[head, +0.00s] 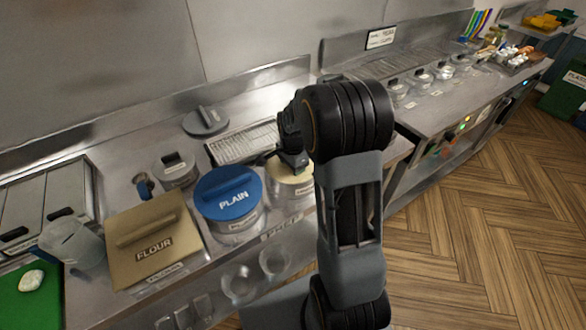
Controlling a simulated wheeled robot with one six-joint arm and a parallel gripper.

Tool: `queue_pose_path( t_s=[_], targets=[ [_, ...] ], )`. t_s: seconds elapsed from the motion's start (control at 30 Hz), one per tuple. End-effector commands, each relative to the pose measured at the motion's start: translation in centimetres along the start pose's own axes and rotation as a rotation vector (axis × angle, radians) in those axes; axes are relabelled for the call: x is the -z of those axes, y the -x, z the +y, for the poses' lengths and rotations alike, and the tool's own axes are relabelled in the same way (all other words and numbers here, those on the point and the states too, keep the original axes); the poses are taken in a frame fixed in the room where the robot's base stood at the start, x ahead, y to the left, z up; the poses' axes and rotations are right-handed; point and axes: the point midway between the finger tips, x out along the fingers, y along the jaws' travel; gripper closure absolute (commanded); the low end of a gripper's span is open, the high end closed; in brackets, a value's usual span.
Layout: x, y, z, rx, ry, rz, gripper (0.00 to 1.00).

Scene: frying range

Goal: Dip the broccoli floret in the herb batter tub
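My gripper (291,158) points down over an uncovered round tub (302,202) with pale cream contents, just right of the blue-lidded tub. My own arm hides part of the gripper and the right side of this tub. I cannot tell whether the fingers are open or shut, or whether they hold anything. I see no broccoli floret.
A blue lid marked PLAIN (228,190) covers the neighbouring tub. A tan FLOUR lid (153,243) lies left of it. A loose grey lid (206,122) and a wire rack (243,144) are behind. A pale lump (31,281) sits on a green board (38,306).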

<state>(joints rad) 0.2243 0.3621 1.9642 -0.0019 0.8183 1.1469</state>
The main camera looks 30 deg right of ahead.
Motion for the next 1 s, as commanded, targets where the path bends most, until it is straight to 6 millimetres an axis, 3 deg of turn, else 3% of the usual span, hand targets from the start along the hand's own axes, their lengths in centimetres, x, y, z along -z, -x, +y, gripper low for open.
queue_pose_path(
  t_s=[1.0],
  targets=[
    [0.0,8.6,0.0,0.001,0.000,0.001,0.58]
  ],
)
